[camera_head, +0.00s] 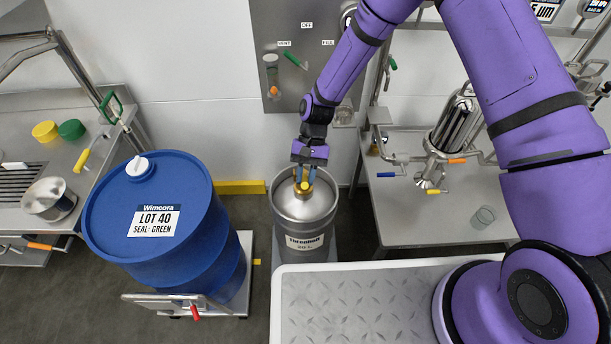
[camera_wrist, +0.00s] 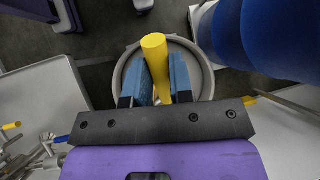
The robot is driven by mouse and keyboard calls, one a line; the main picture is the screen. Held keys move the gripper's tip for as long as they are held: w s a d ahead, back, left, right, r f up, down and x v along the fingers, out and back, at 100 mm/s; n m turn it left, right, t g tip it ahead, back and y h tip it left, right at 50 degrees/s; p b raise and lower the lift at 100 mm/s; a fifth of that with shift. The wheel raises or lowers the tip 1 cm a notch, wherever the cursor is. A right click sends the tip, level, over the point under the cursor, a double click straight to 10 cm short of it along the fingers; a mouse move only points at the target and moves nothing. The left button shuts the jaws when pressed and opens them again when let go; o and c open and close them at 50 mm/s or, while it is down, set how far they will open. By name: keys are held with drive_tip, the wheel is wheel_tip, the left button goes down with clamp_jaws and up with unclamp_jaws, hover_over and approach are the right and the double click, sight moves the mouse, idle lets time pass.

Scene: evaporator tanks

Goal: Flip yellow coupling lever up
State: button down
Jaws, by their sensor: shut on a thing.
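A yellow lever (camera_wrist: 155,60) stands out over the round top of a steel vessel (camera_wrist: 130,75) in the wrist view. My gripper (camera_wrist: 162,82) has its two blue fingers on either side of this lever and is shut on it. In the head view the vessel (camera_head: 305,212) is a steel keg with a label on its side. My gripper (camera_head: 305,175) reaches down from above to the middle of its top. A bit of yellow (camera_head: 303,187) shows between and below the fingers. The rest of the coupling is hidden by the gripper.
A blue drum (camera_head: 155,215) with a "LOT 40" label stands left of the keg. A wall panel (camera_head: 300,60) with valves is behind. A steel bench (camera_head: 480,215) with piping is on the right. A ridged platform (camera_head: 370,305) lies in front.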

drive_tip(key=c, duration=1)
unclamp_jaws()
drive_tip(key=shift+r, duration=0.1)
drive_tip(key=v, duration=1)
drive_tip(key=shift+w, duration=0.25)
drive_tip(key=shift+d+r, duration=0.15)
drive_tip(key=shift+r, duration=0.05)
